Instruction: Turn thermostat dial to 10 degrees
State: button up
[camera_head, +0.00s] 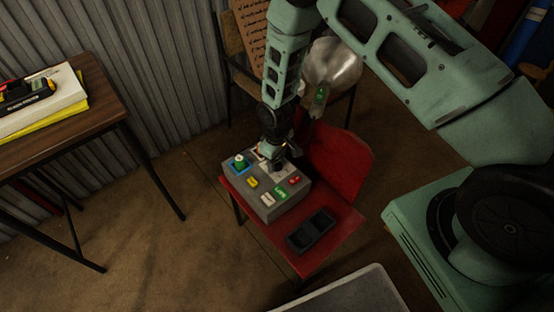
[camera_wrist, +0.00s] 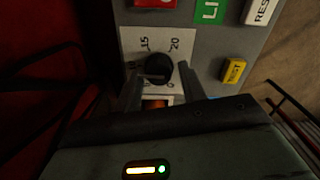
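The thermostat dial (camera_wrist: 158,68) is a round black knob on a white scale plate (camera_wrist: 184,34) in the wrist view. The numbers 15 and 20 show above it and a 0 below right; the pointer direction is hard to make out. The plate is on a grey control box (camera_head: 269,212) lying on a red chair. My gripper (camera_wrist: 158,76) is open, with one dark finger on each side of the dial and small gaps visible. In the head view my gripper (camera_head: 272,153) points down at the box's back part and hides the dial.
The box also carries a green knob on blue (camera_head: 239,162), a yellow button (camera_head: 252,183), a green button (camera_head: 281,194) and a red button (camera_head: 294,180). A black tray-like object (camera_head: 311,231) lies on the red chair (camera_head: 340,238). A wooden table (camera_head: 95,104) stands left.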

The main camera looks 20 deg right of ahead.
aim_at(276, 163)
jog(key=shift+o, duration=0.5)
notch_tip(276, 163, up, 17)
jog(key=p, duration=0.2)
jog(key=shift+r, duration=0.2)
